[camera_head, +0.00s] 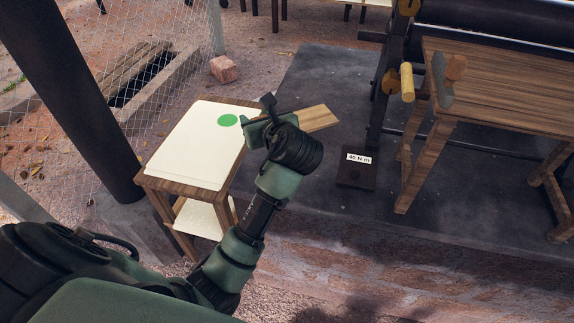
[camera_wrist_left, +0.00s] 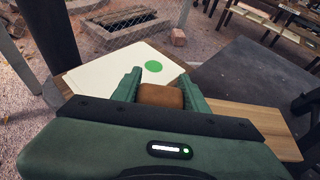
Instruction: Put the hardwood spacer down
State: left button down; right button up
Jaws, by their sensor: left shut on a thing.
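My left gripper (camera_head: 261,119) is shut on a brown wooden block, the hardwood spacer (camera_wrist_left: 161,96), which sits between its two green fingers in the wrist view. In the head view the gripper hides the spacer. The gripper is over the right side of a small wooden table (camera_head: 180,184), right of a green disc (camera_head: 228,120) on the white sheet (camera_head: 196,140). The disc also shows just beyond the spacer in the wrist view (camera_wrist_left: 153,66). I cannot tell whether the spacer touches anything below. My right gripper is not in view.
A light wooden board (camera_head: 318,117) sticks out right of the gripper. A dark block labelled "40 N m" (camera_head: 357,171) stands on the slab. A wooden bench (camera_head: 500,85) and roller machine (camera_head: 500,22) are at right. A dark post (camera_head: 75,95) stands left. The white sheet is mostly clear.

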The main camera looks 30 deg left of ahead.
pick_arm(q)
jog(key=shift+w+r+n+g+y, duration=0.3)
jog(key=shift+w+r+n+g, duration=0.15)
jog(key=shift+w, duration=0.25)
jog(key=shift+f+b, duration=0.3)
jog(key=shift+f, duration=0.05)
notch_tip(320, 180, down, 14)
jog(key=shift+f+b, duration=0.2)
jog(key=shift+b, duration=0.3)
notch_tip(320, 180, down, 4)
jog(key=shift+f, duration=0.3)
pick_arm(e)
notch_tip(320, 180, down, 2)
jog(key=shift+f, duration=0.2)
pick_arm(q)
jog(key=c, duration=0.8)
grip_release()
jog(key=shift+f, duration=0.1)
jog(key=shift+o, duration=0.2)
